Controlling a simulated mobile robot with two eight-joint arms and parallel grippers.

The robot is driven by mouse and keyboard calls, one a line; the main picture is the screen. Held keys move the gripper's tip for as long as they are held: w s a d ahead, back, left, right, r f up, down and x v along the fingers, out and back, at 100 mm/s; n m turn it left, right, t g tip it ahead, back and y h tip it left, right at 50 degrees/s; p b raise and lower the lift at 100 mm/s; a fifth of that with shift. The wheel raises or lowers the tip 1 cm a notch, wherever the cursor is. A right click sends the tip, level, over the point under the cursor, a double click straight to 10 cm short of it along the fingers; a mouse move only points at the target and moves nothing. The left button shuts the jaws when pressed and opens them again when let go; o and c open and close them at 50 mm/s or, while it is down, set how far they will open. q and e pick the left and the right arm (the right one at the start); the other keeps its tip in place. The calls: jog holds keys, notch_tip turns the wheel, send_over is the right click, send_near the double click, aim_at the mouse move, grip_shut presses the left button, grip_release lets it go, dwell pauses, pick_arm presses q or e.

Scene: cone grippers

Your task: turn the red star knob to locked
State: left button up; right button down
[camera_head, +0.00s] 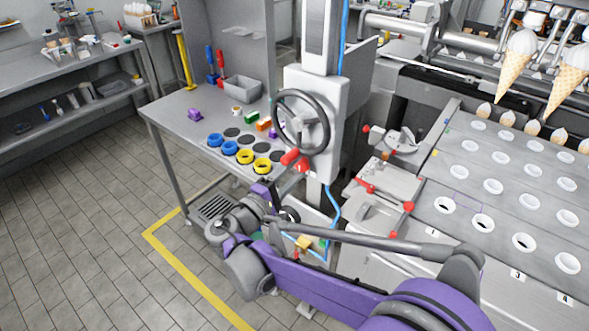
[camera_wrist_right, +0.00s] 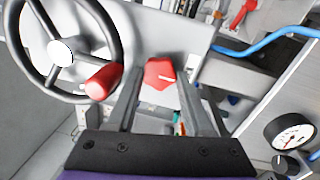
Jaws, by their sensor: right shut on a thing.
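The red star knob (camera_wrist_right: 160,73) sits on the pale grey machine housing, to the right of the handwheel's red grip in the right wrist view. A short white line on its face points roughly to the right in that view. In the head view the knob (camera_head: 304,166) shows as a small red patch below the handwheel. My right gripper (camera_wrist_right: 158,77) has one finger on each side of the knob and is shut on it. In the head view my right arm reaches in from the lower right, and its fingers are hard to make out. My left gripper is not in view.
The dark handwheel (camera_head: 301,119) with its red grip (camera_wrist_right: 103,82) is close beside my right gripper. A blue hose (camera_head: 333,207) runs down the machine. A gauge (camera_wrist_right: 290,133) is at the right in the wrist view. A table with coloured rings (camera_head: 245,156) stands left.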

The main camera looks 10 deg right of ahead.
dwell(0.4)
jog(key=shift+c, duration=1.5)
grip_release()
